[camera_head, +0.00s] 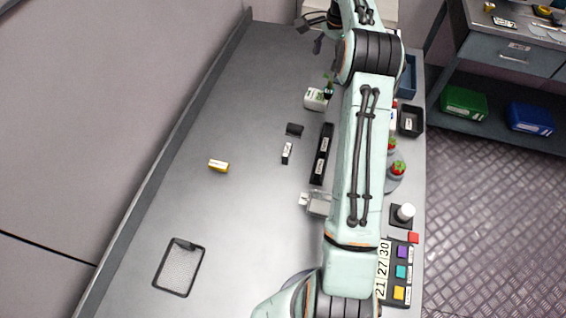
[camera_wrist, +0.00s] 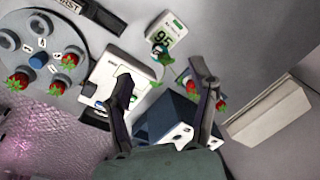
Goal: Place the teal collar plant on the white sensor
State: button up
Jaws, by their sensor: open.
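My gripper (camera_wrist: 160,74) is open and empty, its two dark fingers spread apart in the wrist view. In the head view it (camera_head: 316,30) is at the far end of the table. A small leafy plant (camera_wrist: 160,56) shows between and beyond the fingertips, apart from them; its collar is too small to tell clearly.
A grey round holder (camera_wrist: 12,62) carries several red-fruited plants. The table's left half (camera_head: 200,110) is mostly clear.

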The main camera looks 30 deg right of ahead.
jog(key=s+a+r+n, duration=0.5)
jog(key=s+a, duration=0.1)
jog(key=a, duration=0.5)
jog(key=s+a+r+n, duration=0.4)
jog(key=s+a+r, duration=0.15)
jog(key=a, duration=0.55)
jog(key=s+a+f+n, duration=0.1)
jog(key=s+a+n, duration=0.1)
jog(key=s, duration=0.5)
jog(key=s+a+f+n+g, duration=0.1)
jog(key=s+a+f+n, duration=0.1)
jog(key=s, duration=0.4)
jog(key=s+a+f+n, duration=0.2)
jog(key=s+a+n, duration=0.2)
jog(key=s, duration=0.3)
jog(key=shift+s+a+f+g+y, duration=0.3)
jog(key=shift+a+g+y, duration=0.1)
jog(key=shift+a, duration=0.4)
jog(key=shift+o, duration=0.6)
